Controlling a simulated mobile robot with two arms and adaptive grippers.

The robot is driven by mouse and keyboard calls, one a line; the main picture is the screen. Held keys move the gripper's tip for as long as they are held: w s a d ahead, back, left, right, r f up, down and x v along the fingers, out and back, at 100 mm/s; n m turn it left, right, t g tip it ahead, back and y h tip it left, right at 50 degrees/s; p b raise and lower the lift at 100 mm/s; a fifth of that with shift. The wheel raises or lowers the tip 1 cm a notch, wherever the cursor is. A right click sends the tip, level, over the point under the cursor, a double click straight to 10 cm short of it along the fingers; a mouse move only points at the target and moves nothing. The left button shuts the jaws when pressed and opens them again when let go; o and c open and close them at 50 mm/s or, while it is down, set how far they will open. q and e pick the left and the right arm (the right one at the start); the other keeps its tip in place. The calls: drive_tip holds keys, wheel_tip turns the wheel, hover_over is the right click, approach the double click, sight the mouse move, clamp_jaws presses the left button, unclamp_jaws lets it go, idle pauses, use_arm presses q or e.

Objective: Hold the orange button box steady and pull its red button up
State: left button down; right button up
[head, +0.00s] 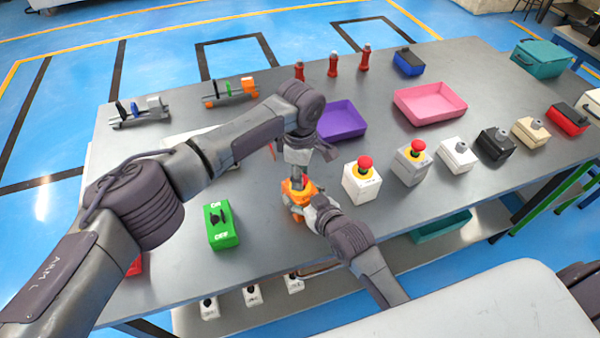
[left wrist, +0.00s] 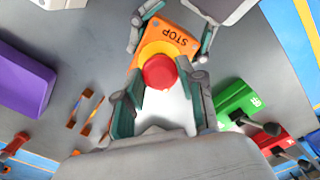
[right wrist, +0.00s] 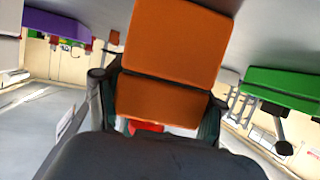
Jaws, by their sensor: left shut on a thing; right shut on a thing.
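The orange button box (head: 291,197) stands on the grey table between my two grippers and is mostly covered by them in the head view. In the left wrist view its orange top (left wrist: 172,38) reads STOP, with a yellow ring around the red button (left wrist: 160,72). My left gripper (left wrist: 160,82) comes from above, its fingers shut on the red button. My right gripper (head: 308,203) is low at the box's side, shut on the box. In the right wrist view the orange body (right wrist: 170,50) fills the space between its fingers, with a bit of red below.
A green switch box (head: 221,226) stands to the left. A purple tray (head: 342,121) and a pink tray (head: 430,104) lie behind. Free table surface lies in front of the green box.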

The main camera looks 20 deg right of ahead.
use_arm(q)
drive_tip(key=shift+r, duration=0.65)
use_arm(e)
drive_tip(key=shift+f, duration=0.1)
use_arm(q)
drive_tip(key=c, duration=0.7)
unclamp_jaws()
drive_tip(key=shift+r, duration=0.1)
wheel_tip(320, 180, up, 12)
drive_tip(key=shift+f, duration=0.1)
